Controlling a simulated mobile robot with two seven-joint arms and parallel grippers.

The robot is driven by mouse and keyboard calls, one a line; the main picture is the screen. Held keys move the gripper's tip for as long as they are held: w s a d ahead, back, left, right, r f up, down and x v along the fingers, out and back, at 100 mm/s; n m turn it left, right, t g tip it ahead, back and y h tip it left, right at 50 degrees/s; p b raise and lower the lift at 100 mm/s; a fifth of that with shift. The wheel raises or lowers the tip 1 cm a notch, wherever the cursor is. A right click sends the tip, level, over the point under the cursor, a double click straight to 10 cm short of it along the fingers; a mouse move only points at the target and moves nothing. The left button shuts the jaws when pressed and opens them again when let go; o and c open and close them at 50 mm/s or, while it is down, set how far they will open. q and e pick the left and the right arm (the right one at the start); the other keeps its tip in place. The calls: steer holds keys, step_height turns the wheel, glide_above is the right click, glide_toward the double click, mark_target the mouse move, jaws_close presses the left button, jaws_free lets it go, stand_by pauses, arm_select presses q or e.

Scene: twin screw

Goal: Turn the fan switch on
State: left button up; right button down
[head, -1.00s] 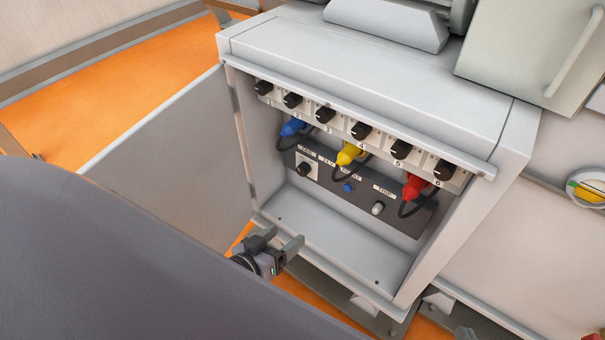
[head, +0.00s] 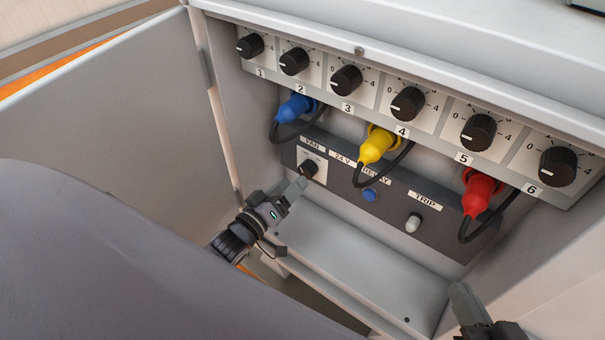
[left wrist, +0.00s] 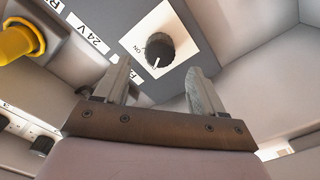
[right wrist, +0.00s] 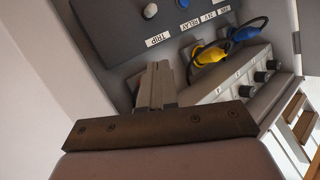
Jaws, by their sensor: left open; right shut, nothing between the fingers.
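The fan switch (head: 309,169) is a black round knob on a white plate under the FAN label, at the left of the dark panel inside the open cabinet. In the left wrist view the knob (left wrist: 160,49) sits just beyond and between my left fingertips, apart from them. Its white line points toward the bottom of that picture, and an ON mark is beside it. My left gripper (head: 290,192) is open and empty, just below the switch. My right gripper (head: 462,297) is shut and empty at the lower right; its closed fingers show in the right wrist view (right wrist: 157,80).
A row of numbered black knobs (head: 408,104) runs above the panel. Blue (head: 296,108), yellow (head: 376,145) and red (head: 478,193) plugs with black cables hang beneath it. A blue button (head: 370,194) and a grey TRIP knob (head: 413,222) are right of the switch. The cabinet door (head: 120,110) stands open at left.

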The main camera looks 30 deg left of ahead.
mark_target(303, 173)
arm_select(q)
steer(key=shift+w+d+b, duration=0.25)
steer(key=shift+w+b, duration=0.25)
steer(key=shift+w, duration=0.9)
steer(key=shift+w+d+b, duration=0.2)
steer(key=shift+w+b, duration=0.3)
steer(key=shift+w, duration=0.9)
arm_select(e)
steer(key=shift+s+d+r+n+t+h, duration=0.15)
steer(key=shift+d+n+t+h, duration=0.15)
steer(key=shift+d+t, duration=0.4)
arm_select(q)
steer(key=c, duration=1)
